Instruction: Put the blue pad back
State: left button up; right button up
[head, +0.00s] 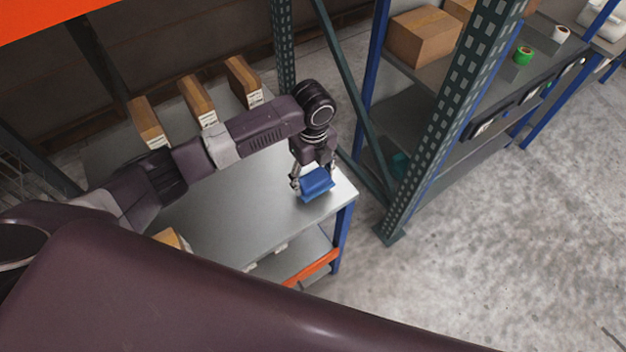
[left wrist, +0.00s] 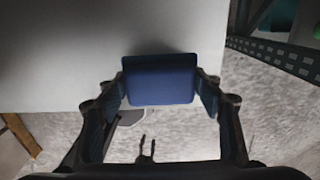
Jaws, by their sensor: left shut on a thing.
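The blue pad (head: 317,184) is at the right front corner of the grey table (head: 235,205) in the head view. My left gripper (head: 313,181) reaches down from above and is shut on the pad. In the left wrist view the blue pad (left wrist: 160,80) sits between the two fingertips of my left gripper (left wrist: 160,88), with the table top (left wrist: 70,60) behind it. I cannot tell whether the pad touches the table or is just above it. My right gripper is not in view.
Several cardboard boxes (head: 198,100) stand along the table's back. A perforated green rack post (head: 450,120) rises right of the table. Shelves there hold a cardboard box (head: 424,36) and a green roll (head: 523,56). Bare concrete floor (head: 500,240) lies to the right.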

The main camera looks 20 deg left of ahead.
aim_at(313, 177)
pick_arm(q)
notch_tip(313, 177, down, 2)
jog(key=shift+f, duration=0.2)
jog(key=shift+f, duration=0.1)
jog(key=shift+f, duration=0.1)
jog(key=o, duration=1.1)
notch_tip(313, 177, up, 12)
jog(key=shift+r+b, duration=0.2)
jog(key=shift+b, duration=0.55)
jog(key=shift+s, duration=0.1)
